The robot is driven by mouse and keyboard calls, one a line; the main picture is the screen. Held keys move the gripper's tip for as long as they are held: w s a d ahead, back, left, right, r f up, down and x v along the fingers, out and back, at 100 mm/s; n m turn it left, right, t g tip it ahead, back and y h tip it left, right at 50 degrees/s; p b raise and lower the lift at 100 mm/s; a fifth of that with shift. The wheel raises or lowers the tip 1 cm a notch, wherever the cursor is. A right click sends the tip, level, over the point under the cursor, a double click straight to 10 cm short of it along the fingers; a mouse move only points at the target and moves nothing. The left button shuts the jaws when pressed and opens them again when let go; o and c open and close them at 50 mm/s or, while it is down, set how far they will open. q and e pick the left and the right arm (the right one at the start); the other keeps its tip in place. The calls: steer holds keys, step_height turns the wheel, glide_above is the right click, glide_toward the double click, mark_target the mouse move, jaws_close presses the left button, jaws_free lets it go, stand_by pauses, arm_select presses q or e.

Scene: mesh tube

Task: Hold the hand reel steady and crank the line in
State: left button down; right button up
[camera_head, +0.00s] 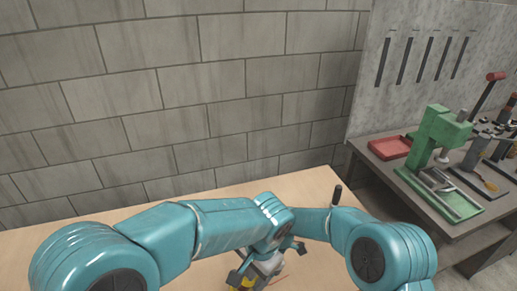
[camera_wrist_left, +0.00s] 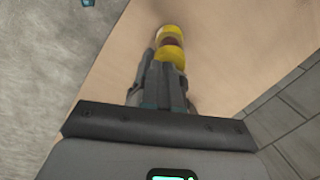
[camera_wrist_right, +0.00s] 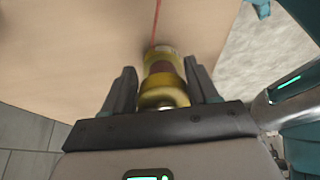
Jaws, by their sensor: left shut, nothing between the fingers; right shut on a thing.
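The yellow hand reel (camera_wrist_right: 160,88) lies between the two fingers of my right gripper (camera_wrist_right: 163,85), which is shut on it. A red line (camera_wrist_right: 157,22) runs from the reel across the tan table. In the left wrist view the yellow reel (camera_wrist_left: 170,45) shows just past the tips of my left gripper (camera_wrist_left: 164,72), whose fingers are together and empty. In the head view my left gripper (camera_head: 256,266) is low in the middle. Only a bit of yellow reel (camera_head: 247,283) and red line (camera_head: 278,281) shows there. I cannot make out the crank.
At the right, a dark bench (camera_head: 430,205) carries a green press (camera_head: 440,135) and a red tray (camera_head: 390,147).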

arm_select(q)
steer(key=f, duration=0.1)
steer(key=a+f, duration=0.1)
steer(key=shift+s+f, duration=0.15)
steer(key=shift+f, duration=0.2)
steer(key=shift+s+d, duration=0.1)
steer(key=shift+d, duration=0.05)
steer(key=shift+w+d+f, duration=0.1)
steer(key=shift+w, duration=0.55)
stand_by(0.6)
steer(key=shift+w+a, duration=0.1)
steer(key=shift+a, duration=0.25)
steer(key=shift+w+a+r, duration=0.25)
steer(key=shift+w+a, duration=0.65)
steer(key=shift+w, duration=0.1)
stand_by(0.4)
